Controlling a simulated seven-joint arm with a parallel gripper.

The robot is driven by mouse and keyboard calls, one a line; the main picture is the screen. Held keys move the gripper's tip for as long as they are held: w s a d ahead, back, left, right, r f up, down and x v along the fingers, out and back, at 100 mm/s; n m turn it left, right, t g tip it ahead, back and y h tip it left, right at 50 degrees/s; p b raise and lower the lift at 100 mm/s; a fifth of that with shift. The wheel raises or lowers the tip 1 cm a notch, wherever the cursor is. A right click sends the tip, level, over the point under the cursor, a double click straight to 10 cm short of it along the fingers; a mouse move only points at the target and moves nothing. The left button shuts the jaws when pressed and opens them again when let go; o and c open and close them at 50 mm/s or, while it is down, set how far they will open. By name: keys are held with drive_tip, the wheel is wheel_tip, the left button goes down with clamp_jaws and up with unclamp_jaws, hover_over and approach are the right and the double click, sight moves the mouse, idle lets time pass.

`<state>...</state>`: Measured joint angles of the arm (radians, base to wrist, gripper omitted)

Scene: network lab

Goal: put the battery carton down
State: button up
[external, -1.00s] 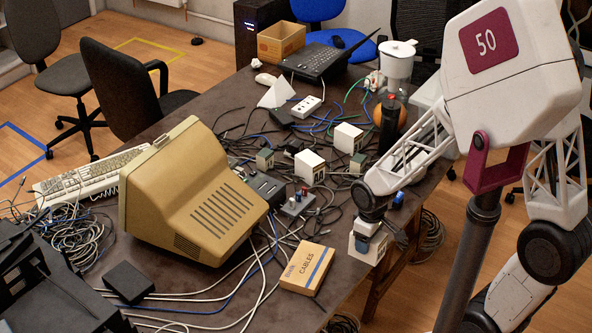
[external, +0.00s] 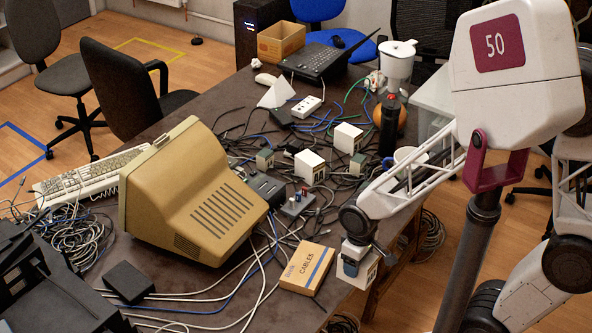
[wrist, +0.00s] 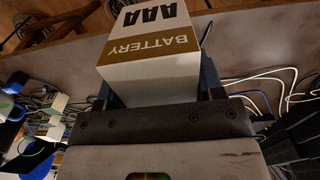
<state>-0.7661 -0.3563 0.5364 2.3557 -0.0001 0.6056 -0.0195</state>
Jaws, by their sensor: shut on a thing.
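The battery carton, a white box with a gold-brown band reading "BATTERY AAA", fills the top middle of the wrist view (wrist: 150,72). In the external view the carton (external: 369,270) shows as a small white box at the table's right edge, right of the cables box, partly hidden by my gripper (external: 355,262). My gripper is shut on the carton, with a dark finger on each side of it in the wrist view. I cannot tell whether the carton's underside touches the table (external: 235,285).
The cardboard cables box (external: 306,267) lies just left of the carton. A beige monitor (external: 190,195) and loose cables take up the table's middle. White cube-shaped boxes (external: 309,166) stand farther back. The table's edge and the floor are close on the right.

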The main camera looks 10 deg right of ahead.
idle(0.4)
approach(308, 264)
idle(0.9)
drive_tip(key=shift+f, duration=0.1)
drive_tip(key=shift+f, duration=1.65)
drive_tip(key=shift+f, duration=0.15)
drive_tip(key=o, duration=1)
drive_tip(key=shift+o, duration=0.2)
